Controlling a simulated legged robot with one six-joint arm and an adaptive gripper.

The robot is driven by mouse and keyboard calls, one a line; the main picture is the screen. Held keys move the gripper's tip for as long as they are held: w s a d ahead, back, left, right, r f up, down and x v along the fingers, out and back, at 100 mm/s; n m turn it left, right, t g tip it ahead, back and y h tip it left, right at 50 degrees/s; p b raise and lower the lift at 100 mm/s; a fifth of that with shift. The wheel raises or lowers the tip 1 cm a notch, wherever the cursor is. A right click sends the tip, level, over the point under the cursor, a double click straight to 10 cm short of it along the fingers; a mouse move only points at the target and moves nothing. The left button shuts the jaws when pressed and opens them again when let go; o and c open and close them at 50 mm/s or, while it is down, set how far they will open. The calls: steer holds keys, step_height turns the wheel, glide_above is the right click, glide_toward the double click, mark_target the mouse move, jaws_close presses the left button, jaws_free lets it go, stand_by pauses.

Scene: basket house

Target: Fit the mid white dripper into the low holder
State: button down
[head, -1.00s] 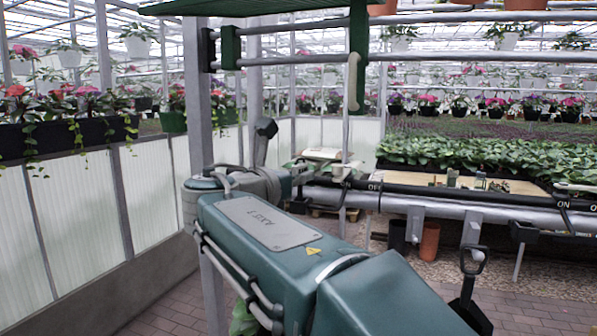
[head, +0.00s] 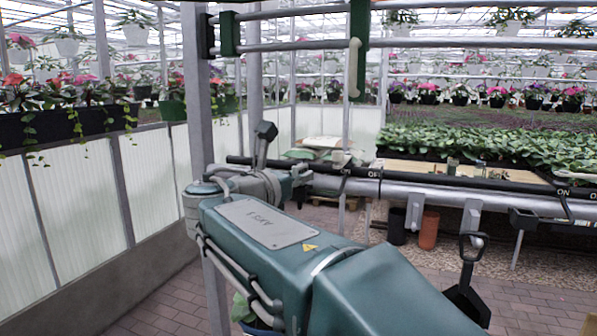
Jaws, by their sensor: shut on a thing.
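My teal arm reaches from the lower right to the middle left and bends back to the right at the wrist. My gripper (head: 303,172) shows only as a small teal end beyond the wrist, beside the dark pipe of the bench. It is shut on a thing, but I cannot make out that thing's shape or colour. A small pale piece (head: 340,158) stands on the pipe just right of it, above an ON label. I cannot tell whether this is a dripper. I cannot make out the low holder.
A white bar (head: 354,70) hangs on a green upright of the overhead pipe rack (head: 440,17). The grey bench rail (head: 450,190) runs across the right. A black pot (head: 396,226), a terracotta pot (head: 428,228) and a black-handled tool (head: 468,285) stand on the floor. Brick paving is open below.

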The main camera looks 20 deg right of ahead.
steer(key=shift+f, duration=0.25)
steer(key=c, duration=0.6)
jaws_free()
steer(key=v, duration=1.2)
steer(key=shift+w+a+f, duration=0.1)
